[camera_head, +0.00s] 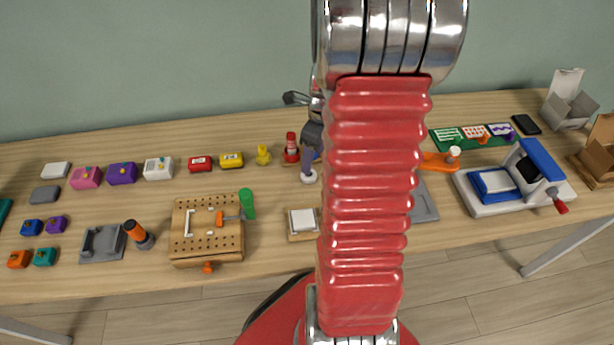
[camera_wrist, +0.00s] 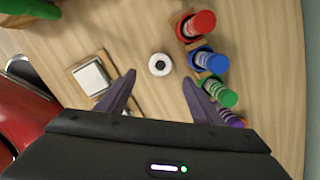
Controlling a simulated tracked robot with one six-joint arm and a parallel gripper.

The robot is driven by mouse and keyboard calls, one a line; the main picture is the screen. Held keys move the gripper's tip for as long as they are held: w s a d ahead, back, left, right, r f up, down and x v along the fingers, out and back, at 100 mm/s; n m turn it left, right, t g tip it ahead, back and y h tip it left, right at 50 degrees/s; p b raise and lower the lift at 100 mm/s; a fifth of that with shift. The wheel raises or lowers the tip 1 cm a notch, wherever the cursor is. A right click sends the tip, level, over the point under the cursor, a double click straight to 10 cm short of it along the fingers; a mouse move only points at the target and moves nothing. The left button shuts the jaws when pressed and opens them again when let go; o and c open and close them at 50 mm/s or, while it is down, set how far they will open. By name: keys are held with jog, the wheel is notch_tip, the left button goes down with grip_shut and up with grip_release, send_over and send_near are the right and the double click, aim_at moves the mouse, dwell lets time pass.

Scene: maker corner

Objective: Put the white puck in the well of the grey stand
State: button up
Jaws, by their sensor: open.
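The white puck (camera_wrist: 160,64), a round disc with a dark centre, lies on the wooden table. In the head view the puck (camera_head: 308,177) shows just below my fingertips. My gripper (camera_wrist: 159,77) is open and empty, pointing down, with the puck between and slightly beyond its fingertips in the wrist view. In the head view my gripper (camera_head: 309,156) is partly hidden by my red arm. A grey flat piece (camera_head: 427,204) shows right of my arm, partly hidden; a grey holder (camera_head: 102,243) stands at the left. I cannot tell which is the grey stand.
Red (camera_wrist: 200,23), blue (camera_wrist: 212,62) and green (camera_wrist: 220,91) capped bottles stand close right of the puck in the wrist view. A wooden block with a white pad (camera_wrist: 90,75) lies to its left. A pegboard block (camera_head: 206,232) stands further left.

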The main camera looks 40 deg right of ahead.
jog(key=shift+w+f, duration=0.2)
jog(key=shift+f, duration=1.15)
jog(key=shift+w+a+f, duration=0.1)
jog(key=shift+w+f, duration=0.05)
jog(key=shift+f, duration=0.7)
jog(key=shift+w+a+f, duration=0.1)
jog(key=shift+w+f, duration=0.1)
jog(key=shift+f, duration=0.7)
jog(key=shift+w+f, duration=0.15)
jog(key=shift+f, duration=0.7)
jog(key=c, duration=1.2)
jog(key=shift+r, duration=0.15)
notch_tip(320, 180, up, 10)
jog(key=shift+f, duration=0.1)
jog(key=shift+c, duration=0.2)
